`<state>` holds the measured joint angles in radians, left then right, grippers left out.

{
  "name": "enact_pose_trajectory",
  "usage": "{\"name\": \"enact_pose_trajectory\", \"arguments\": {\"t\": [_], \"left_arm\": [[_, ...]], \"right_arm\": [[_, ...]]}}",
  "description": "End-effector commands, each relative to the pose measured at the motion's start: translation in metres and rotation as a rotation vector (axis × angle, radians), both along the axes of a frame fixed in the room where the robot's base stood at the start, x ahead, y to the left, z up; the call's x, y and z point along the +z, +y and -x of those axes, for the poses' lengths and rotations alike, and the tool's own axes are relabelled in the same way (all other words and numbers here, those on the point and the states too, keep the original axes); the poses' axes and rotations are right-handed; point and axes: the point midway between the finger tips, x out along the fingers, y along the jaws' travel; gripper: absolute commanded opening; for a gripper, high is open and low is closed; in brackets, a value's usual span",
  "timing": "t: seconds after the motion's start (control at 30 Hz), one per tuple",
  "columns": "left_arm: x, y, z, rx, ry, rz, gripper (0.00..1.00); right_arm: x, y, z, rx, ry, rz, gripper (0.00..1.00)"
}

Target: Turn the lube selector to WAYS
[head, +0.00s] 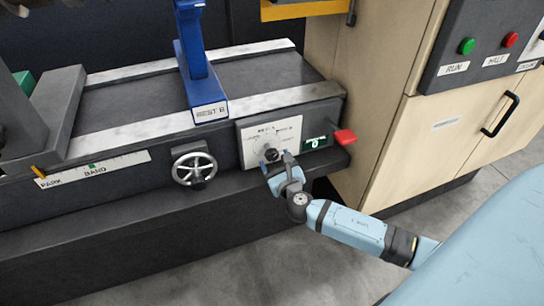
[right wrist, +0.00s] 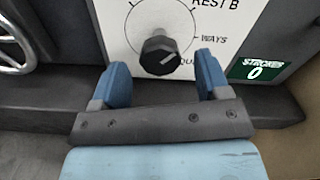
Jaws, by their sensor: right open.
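The lube selector is a black knob (right wrist: 159,52) on a white dial plate (right wrist: 118,22), with WAYS printed to its right, REST B above that and a partly hidden label starting QU below. A pale line marks the knob's face; I cannot tell exactly which label it points to. In the head view the plate (head: 255,136) is on the machine front, and my right gripper (head: 275,163) is just at the knob. In the right wrist view the blue fingers of my right gripper (right wrist: 160,82) are open, on either side below the knob, apart from it. My left gripper is out of view.
A blue REST B post (head: 196,65) stands above.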

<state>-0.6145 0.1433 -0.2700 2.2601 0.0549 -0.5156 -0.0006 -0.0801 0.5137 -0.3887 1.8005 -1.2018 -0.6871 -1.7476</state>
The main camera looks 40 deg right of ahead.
Motion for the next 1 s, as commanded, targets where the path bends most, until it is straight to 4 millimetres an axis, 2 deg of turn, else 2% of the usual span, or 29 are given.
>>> {"name": "enact_pose_trajectory", "arguments": {"t": [0.03, 0.2, 0.57, 0.6, 0.67, 0.8, 1.0], "left_arm": [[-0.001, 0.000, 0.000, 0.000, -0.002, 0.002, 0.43], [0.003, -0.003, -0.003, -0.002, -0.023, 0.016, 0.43], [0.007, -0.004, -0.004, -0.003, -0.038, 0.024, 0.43], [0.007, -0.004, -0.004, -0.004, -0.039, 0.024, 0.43], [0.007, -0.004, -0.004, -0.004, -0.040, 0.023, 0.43], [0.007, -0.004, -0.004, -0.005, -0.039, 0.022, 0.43], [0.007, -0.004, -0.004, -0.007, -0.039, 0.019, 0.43]], "right_arm": [[-0.001, -0.002, -0.009, 0.000, -0.002, 0.001, 0.69], [0.000, -0.006, -0.027, -0.001, -0.001, 0.000, 0.69], [0.000, -0.008, -0.033, 0.001, 0.001, 0.000, 0.69], [0.000, -0.008, -0.033, 0.001, 0.001, 0.000, 0.67], [0.000, -0.008, -0.033, 0.001, 0.001, -0.001, 0.53], [0.000, -0.008, -0.032, 0.000, 0.001, -0.001, 0.21], [0.000, -0.008, -0.032, 0.000, -0.001, -0.007, 0.20]]}}
